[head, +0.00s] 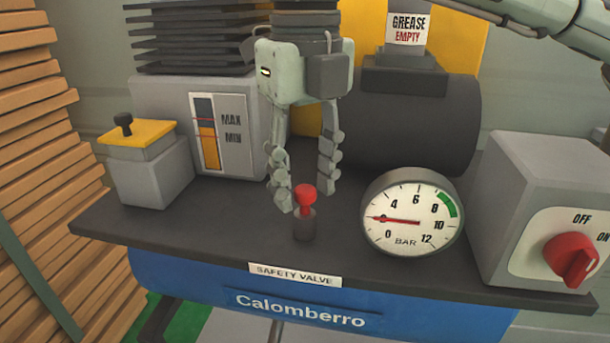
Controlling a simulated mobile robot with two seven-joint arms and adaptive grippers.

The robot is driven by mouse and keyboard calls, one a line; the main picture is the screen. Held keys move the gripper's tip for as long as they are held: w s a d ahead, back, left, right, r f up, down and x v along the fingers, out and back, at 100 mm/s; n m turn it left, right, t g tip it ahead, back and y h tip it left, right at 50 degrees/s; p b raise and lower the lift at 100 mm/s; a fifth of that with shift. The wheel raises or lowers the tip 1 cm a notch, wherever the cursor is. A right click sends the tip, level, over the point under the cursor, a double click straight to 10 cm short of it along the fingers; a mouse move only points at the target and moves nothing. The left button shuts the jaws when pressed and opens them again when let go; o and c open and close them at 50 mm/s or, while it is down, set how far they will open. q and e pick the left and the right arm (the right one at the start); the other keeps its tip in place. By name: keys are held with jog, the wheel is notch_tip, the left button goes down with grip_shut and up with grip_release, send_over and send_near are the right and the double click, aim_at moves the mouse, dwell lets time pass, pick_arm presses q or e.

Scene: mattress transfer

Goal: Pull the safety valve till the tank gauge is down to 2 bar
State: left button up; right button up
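The safety valve is a red knob (305,194) on a short dark cylinder (304,225) near the front edge of the bench, behind its white label (295,275). My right gripper (305,190) points down over the valve. Its two fingers are apart, one on each side of the knob, with visible gaps; I see no contact. The round tank gauge (411,236) stands to the right of the valve. Its red needle points left, at about 2 bar, covering that number. My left gripper is not in view.
A grey switch box (513,160) with a red rotary knob (570,258) stands at the right. A yellow-topped box (140,132) and an oil level panel (220,134) are at the left. A dark motor (400,125) lies behind the gauge.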

aim_at(305, 189)
grip_shut()
jog(key=shift+r, duration=0.85)
jog(key=shift+o, duration=1)
grip_release()
jog(key=shift+r, duration=0.1)
notch_tip(305, 189, up, 12)
